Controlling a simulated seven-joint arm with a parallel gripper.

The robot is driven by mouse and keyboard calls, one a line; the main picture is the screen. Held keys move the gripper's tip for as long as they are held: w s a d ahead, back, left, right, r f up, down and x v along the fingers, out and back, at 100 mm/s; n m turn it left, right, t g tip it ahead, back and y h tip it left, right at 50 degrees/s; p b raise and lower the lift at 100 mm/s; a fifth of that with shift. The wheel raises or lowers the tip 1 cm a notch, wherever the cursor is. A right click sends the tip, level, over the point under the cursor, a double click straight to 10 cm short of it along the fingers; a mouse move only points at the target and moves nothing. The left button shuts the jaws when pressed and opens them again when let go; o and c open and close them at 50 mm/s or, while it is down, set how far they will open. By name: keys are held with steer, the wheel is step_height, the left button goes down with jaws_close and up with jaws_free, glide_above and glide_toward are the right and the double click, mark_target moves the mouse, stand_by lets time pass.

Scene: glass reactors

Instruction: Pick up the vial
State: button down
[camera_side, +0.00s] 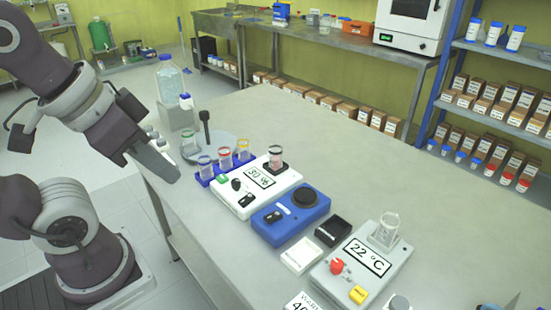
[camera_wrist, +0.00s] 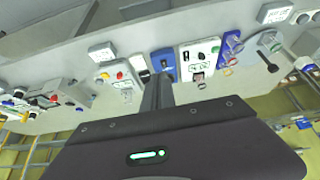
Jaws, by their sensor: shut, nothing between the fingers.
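Several small clear glass vials stand on the bench; which one is meant I cannot tell. Vials with blue, red and yellow rims stand in the blue rack (camera_side: 224,166), which also shows in the wrist view (camera_wrist: 230,47). A green-rimmed vial (camera_side: 189,146) stands left of it. A red-rimmed vial (camera_side: 275,160) with pinkish contents sits on the white "30 %" device (camera_side: 236,205). A clear vessel (camera_side: 387,228) stands on the 22 °C device (camera_side: 352,276). My gripper (camera_side: 171,176) is shut and empty at the bench's left edge, left of the rack; its fingers show in the wrist view (camera_wrist: 157,97).
The bench's right side is clear.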

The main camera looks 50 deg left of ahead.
steer(key=c, duration=0.9)
jaws_free()
steer(key=shift+o, duration=0.2)
